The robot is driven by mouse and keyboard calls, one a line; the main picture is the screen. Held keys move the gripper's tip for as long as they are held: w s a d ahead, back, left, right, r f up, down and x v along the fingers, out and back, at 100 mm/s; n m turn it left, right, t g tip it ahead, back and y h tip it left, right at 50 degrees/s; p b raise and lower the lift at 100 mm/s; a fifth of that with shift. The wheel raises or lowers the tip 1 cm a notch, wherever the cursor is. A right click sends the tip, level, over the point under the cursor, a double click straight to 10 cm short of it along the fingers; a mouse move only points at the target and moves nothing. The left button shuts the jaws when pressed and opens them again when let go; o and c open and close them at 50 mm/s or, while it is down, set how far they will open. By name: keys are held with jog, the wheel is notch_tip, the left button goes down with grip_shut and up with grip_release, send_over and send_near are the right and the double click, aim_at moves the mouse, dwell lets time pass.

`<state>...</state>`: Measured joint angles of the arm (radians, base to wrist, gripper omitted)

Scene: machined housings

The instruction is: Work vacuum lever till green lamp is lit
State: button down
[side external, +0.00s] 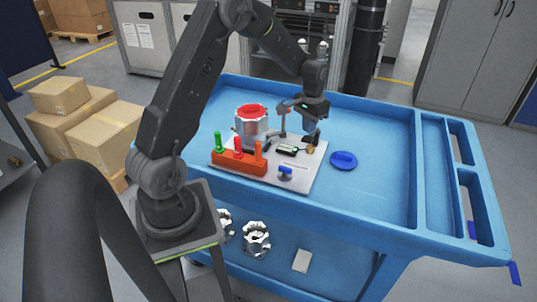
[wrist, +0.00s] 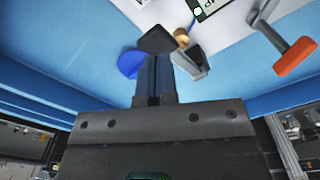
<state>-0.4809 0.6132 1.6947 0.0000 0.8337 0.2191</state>
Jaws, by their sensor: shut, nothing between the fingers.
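My gripper (side external: 314,134) is shut and empty, pointing down over the right part of a pale base plate (side external: 308,178). In the wrist view its fingers (wrist: 156,85) are together, close to a brass-coloured knob (wrist: 182,40) and a grey bracket-like part; contact is unclear. The brass part (side external: 310,148) shows just below the gripper in the side view. A dark display (side external: 286,151) has a small round lamp at its end, greenish there and pale in the wrist view (wrist: 197,12). An orange-ended metal lever (wrist: 296,57) stands right in the wrist view. Which part is the vacuum lever is unclear.
A metal housing with a red top (side external: 252,122) stands at the plate's back. An orange block (side external: 236,163) carries green, red and orange handles. A blue handle (side external: 285,170) is at the front. A blue disc (side external: 343,160) lies right of the plate; the cart top beyond is clear.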

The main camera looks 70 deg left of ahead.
jog(key=shift+r, duration=0.1)
dwell(0.3)
jog(key=shift+r, duration=1.9)
jog(key=s+d+r+t, duration=0.1)
jog(key=s+d+r, duration=0.2)
jog(key=d+r, duration=0.45)
jog(key=s+d+r+m+t, duration=0.1)
jog(key=s+d+r+t, duration=0.1)
jog(key=s+d+r, duration=0.2)
jog(key=s+d+r+m+t, duration=0.2)
jog(key=s+d, duration=0.8)
jog(key=s, duration=0.6)
jog(key=shift+d+r+t, duration=0.25)
jog(key=shift+r+t, duration=0.05)
jog(key=shift+r, duration=0.6)
